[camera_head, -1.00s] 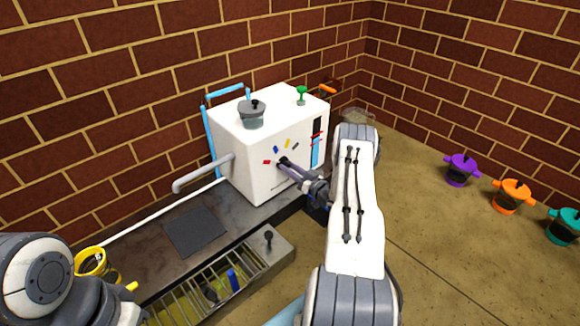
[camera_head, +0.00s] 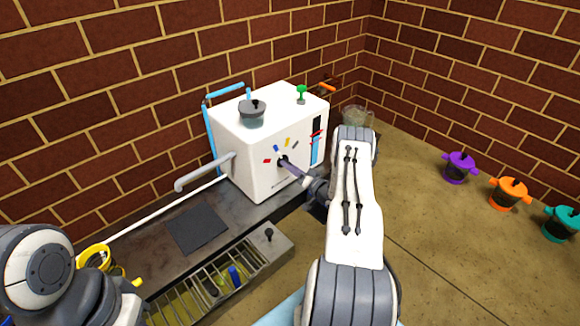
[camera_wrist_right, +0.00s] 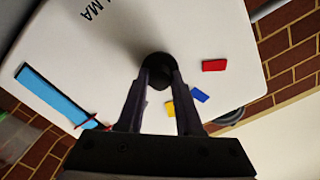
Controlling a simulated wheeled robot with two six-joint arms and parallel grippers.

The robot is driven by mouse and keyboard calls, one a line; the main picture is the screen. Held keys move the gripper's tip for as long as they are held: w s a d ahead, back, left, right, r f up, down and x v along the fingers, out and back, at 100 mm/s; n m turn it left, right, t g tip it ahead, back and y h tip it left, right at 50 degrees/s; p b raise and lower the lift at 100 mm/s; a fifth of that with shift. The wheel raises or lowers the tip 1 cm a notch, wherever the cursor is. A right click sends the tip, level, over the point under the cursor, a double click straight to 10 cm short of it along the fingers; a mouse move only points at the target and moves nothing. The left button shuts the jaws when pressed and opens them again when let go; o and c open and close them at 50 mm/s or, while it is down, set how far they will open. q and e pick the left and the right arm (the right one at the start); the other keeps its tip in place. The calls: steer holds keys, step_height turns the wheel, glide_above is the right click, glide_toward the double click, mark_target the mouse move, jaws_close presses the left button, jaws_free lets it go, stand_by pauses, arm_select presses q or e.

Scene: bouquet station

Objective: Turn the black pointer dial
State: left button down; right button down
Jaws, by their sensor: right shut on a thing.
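The black pointer dial (camera_wrist_right: 158,68) is on the front face of the white machine (camera_head: 243,168), with small colored marks around it. My right gripper (camera_wrist_right: 160,82) has its two fingers on either side of the dial and is shut on it. In the head view the right gripper (camera_head: 287,164) reaches the machine's front from the right, and its fingers mostly cover the dial. Red (camera_wrist_right: 214,65), blue (camera_wrist_right: 201,95) and yellow (camera_wrist_right: 170,107) marks show beside it in the wrist view. The dial's pointer direction cannot be made out. My left arm shows at the lower left; its fingertips are out of view.
A grey-lidded pot (camera_head: 252,113) and a green knob (camera_head: 301,94) are on the machine's top. A grey pipe (camera_head: 203,175) sticks out left. A grated tray (camera_head: 222,284) lies in front. Purple (camera_head: 460,168), orange (camera_head: 510,193) and teal (camera_head: 562,223) pots stand right.

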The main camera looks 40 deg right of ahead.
steer(key=c, duration=0.6)
jaws_free()
steer(key=shift+o, duration=0.2)
steer(key=s+p, duration=0.5)
steer(key=s, duration=0.5)
steer(key=shift+s+d, duration=0.2)
steer(key=shift+d, duration=0.2)
